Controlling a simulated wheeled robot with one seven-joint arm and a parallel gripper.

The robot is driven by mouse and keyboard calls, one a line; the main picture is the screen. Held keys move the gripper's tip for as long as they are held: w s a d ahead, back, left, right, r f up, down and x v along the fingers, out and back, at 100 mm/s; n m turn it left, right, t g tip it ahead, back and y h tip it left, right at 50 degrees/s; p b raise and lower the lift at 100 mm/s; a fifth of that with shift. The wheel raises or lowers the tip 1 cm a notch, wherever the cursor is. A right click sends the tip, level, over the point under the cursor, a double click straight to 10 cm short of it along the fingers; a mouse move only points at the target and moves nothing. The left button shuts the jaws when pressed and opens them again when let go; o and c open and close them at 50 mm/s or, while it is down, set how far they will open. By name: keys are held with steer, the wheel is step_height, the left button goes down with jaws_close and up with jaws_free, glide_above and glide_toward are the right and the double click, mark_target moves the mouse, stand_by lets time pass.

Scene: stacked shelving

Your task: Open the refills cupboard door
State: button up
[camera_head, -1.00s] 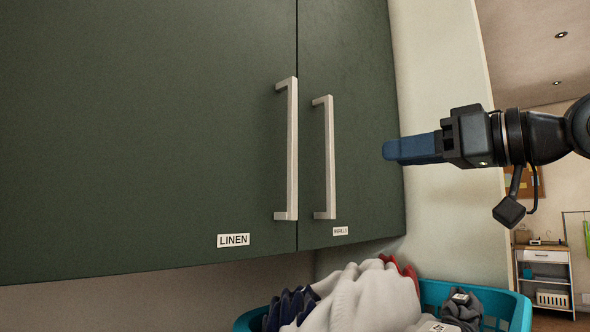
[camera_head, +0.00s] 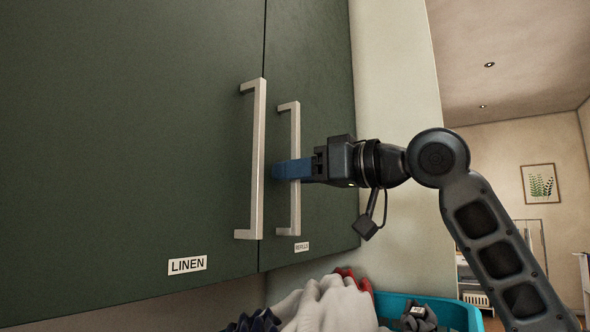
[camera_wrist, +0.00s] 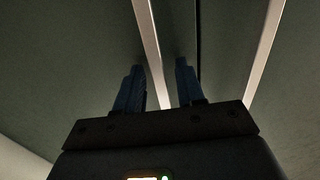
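The refills cupboard door (camera_head: 335,120) is the narrow dark green door on the right, with a small label (camera_head: 301,247) whose print is hard to read. It is shut. Its pale vertical bar handle (camera_head: 295,125) is at my gripper (camera_head: 284,170), whose blue fingers reach it from the right at about mid-height. In the wrist view, the fingers of my gripper (camera_wrist: 157,75) are apart, with the handle (camera_wrist: 150,50) running between them. A gap shows between the bar and the fingers. The far finger is hidden in the head view.
The wide LINEN door (camera_head: 130,130) adjoins on the left, also shut; its handle (camera_head: 257,160) stands close to the refills handle. A pale wall (camera_head: 395,120) borders the cupboard on the right.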

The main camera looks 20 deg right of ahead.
steer(key=shift+w+a, duration=0.1)
steer(key=shift+w, duration=0.05)
steer(key=shift+c, duration=0.2)
jaws_close()
stand_by(0.4)
